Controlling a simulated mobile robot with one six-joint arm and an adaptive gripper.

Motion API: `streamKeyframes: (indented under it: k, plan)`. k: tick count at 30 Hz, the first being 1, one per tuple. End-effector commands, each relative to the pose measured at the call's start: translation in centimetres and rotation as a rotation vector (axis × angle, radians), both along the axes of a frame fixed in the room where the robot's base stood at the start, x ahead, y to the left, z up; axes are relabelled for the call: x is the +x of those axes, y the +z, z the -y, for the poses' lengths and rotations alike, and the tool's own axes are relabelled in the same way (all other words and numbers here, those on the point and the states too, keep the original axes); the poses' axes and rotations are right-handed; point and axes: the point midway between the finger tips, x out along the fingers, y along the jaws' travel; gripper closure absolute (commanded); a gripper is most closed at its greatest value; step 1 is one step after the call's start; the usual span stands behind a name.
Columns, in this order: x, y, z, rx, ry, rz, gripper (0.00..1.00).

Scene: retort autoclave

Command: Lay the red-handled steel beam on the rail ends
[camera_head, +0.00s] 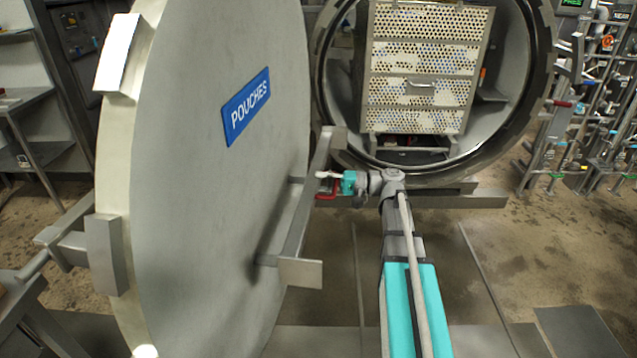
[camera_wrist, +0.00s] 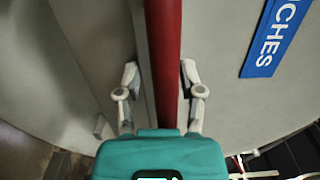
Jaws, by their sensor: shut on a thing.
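The steel beam (camera_head: 307,215) is a long grey bar with plate-like ends, slanting along the face of the big round door. Two short stubs appear between it and the door; I cannot tell whether it rests on them. Its red handle (camera_head: 327,190) faces my arm. My gripper (camera_head: 333,178) is shut on the handle from the right. In the wrist view the handle (camera_wrist: 164,60) runs upright between my two fingers (camera_wrist: 160,85), with the grey beam (camera_wrist: 139,50) behind it. Rail-like supports (camera_head: 415,152) show under the perforated stack in the vessel; their ends are hard to make out.
The round door (camera_head: 215,200) with a blue POUCHES sign (camera_head: 246,106) stands open at left. The vessel (camera_head: 335,75) holds a perforated basket stack (camera_head: 422,65). A grey bar (camera_head: 470,197) lies low before its mouth. Pipes and valves (camera_head: 590,100) crowd the right.

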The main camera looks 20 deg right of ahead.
Motion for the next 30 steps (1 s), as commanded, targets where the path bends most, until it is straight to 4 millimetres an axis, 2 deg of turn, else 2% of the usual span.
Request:
streamKeyframes:
  k: [1, 18, 30]
  plan:
    - [0.0, 0.6, 0.0, 0.005, 0.0, 0.002, 1.0]
    - [0.0, 3.3, 0.0, 0.005, 0.0, 0.002, 1.0]
    - [0.0, 3.7, 0.0, 0.005, 0.0, 0.002, 1.0]
